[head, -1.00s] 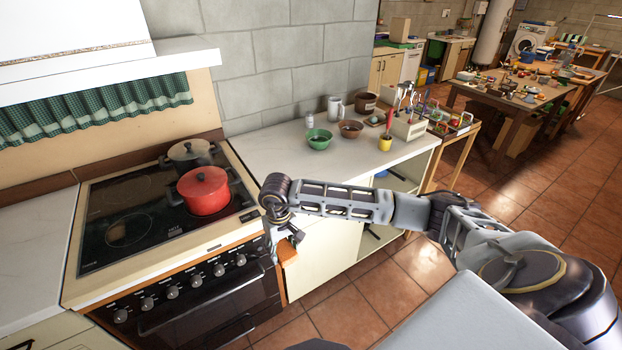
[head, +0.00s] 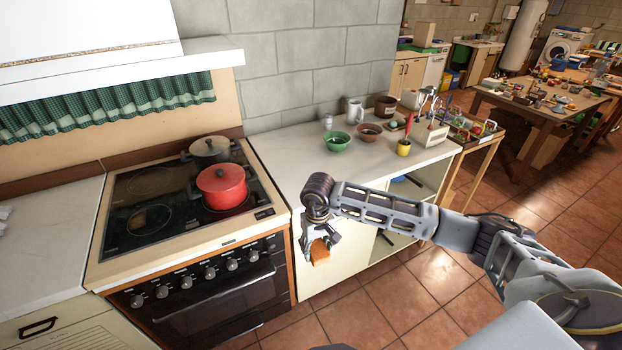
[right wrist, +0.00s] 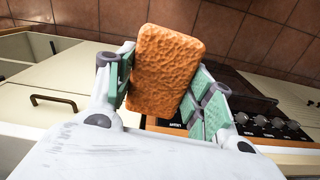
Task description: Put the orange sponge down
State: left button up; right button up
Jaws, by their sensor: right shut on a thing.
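The orange sponge (head: 320,253) is held in my right gripper (head: 319,247), in front of the pale cabinet face just right of the oven in the head view. In the right wrist view the sponge (right wrist: 165,72) sits between the two green-padded fingers of the gripper (right wrist: 165,90), tilted slightly. The gripper is shut on it. The sponge hangs below the level of the countertop (head: 292,160), clear of any surface. My left gripper is not in view.
On the counter are a green bowl (head: 338,142), a brown bowl (head: 368,132) and a white mug (head: 355,110). The counter's front strip is bare. A cluttered table (head: 545,108) stands far right.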

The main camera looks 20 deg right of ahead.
jog(key=shift+w+d+r, duration=0.25)
jog(key=shift+w+r, duration=0.25)
jog(key=shift+r, duration=0.05)
jog(key=w+d+r+m, duration=0.2)
jog(key=d+r+m, duration=0.2)
jog(key=m, duration=1.2)
jog(key=w+d+r+m, duration=0.2)
jog(key=d+r+m, duration=0.2)
jog(key=m, duration=1.2)
jog(key=d+p, duration=0.1)
jog(key=d, duration=0.2)
jog(key=shift+w+d+r+m, duration=0.15)
jog(key=shift+w+r+m, duration=0.15)
jog(key=shift+r, duration=0.1)
jog(key=shift+w+m, duration=0.2)
jog(key=shift+m, duration=0.4)
